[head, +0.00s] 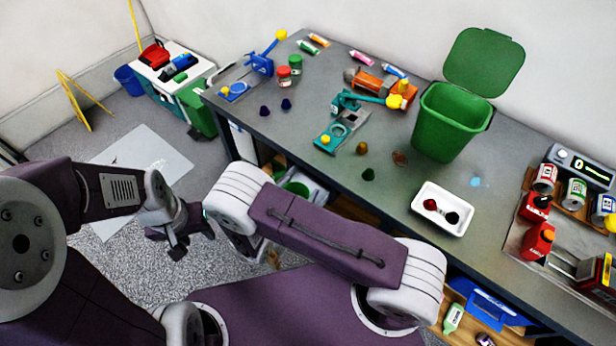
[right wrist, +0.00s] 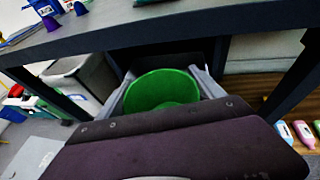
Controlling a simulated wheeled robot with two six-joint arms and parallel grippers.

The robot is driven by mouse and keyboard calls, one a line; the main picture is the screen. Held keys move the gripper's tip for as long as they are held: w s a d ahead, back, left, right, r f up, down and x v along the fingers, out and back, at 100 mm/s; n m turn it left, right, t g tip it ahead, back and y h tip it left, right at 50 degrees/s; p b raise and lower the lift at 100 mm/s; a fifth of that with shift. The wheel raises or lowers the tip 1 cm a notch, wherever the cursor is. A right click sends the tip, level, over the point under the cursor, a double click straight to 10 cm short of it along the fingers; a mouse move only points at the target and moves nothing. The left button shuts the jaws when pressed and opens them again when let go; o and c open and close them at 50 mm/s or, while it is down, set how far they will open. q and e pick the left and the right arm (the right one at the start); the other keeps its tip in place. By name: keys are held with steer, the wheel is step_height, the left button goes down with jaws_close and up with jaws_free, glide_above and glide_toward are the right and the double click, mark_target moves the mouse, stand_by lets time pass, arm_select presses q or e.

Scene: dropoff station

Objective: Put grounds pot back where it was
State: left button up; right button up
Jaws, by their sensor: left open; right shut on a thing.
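My left gripper (head: 178,240) hangs at the left in the head view, open and empty, over the floor and well away from the table. My right arm (head: 325,240) crosses the middle of the head view. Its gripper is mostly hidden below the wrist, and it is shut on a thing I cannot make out. A sliver of tan (head: 274,259) shows beside it. A green round thing (right wrist: 162,90) lies between grey walls below the table edge in the right wrist view, partly covered by my arm. I cannot tell which thing is the grounds pot.
The grey table (head: 400,205) holds a green bin (head: 447,122) with its lid up, a white tray (head: 443,226) with a red and a black item, small cones and tool stands. A grey bin (right wrist: 88,75) stands underneath. A blue crate (head: 490,305) is at the lower right.

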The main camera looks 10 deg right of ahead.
steer(key=shift+w+d, duration=0.95)
steer(key=shift+w, duration=0.15)
steer(key=x, duration=0.3)
steer(key=shift+w+d+r, duration=0.25)
steer(key=shift+f, duration=0.4)
steer(key=shift+a, duration=0.1)
steer(key=shift+f, duration=0.15)
steer(key=o, duration=1.6)
steer(key=shift+o, duration=0.2)
